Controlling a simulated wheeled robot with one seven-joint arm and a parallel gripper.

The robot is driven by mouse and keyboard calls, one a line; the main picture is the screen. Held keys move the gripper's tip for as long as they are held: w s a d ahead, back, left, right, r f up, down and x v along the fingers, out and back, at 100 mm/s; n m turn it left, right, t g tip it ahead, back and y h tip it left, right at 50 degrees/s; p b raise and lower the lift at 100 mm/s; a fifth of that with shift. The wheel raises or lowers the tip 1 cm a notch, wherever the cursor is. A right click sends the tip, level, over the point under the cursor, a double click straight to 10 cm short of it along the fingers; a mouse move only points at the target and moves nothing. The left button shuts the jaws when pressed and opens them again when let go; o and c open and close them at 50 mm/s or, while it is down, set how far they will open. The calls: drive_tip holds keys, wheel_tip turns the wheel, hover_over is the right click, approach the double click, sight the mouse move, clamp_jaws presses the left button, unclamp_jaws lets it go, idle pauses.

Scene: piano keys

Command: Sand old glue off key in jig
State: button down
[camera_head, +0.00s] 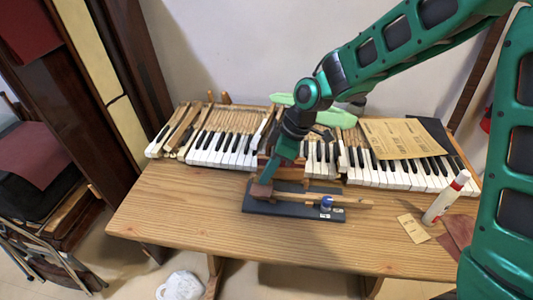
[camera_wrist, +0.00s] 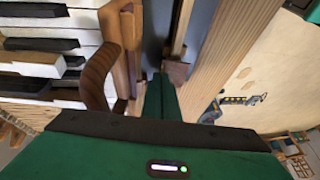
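A dark jig board (camera_head: 285,210) lies near the middle of the wooden table. A light wooden key (camera_head: 348,201) lies along it, with a small blue clamp (camera_head: 327,203) over the key. My gripper (camera_head: 264,180) points down at the left end of the jig and appears shut on a small brown block (camera_head: 261,191). The block is at the key's left end; whether it touches the key is unclear. In the wrist view my gripper's green fingers (camera_wrist: 161,92) are close together, with the brown block (camera_wrist: 177,71) at their tips. Any glue on the key is too small to see.
Piano keys (camera_head: 225,148) line the back of the table, with more keys (camera_head: 395,175) at the right under sandpaper sheets (camera_head: 398,138). The table's front left (camera_head: 165,215) is clear.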

drive_tip(key=shift+d+r, duration=0.15)
drive_tip(key=shift+r, duration=3.45)
drive_tip(key=shift+f, duration=0.15)
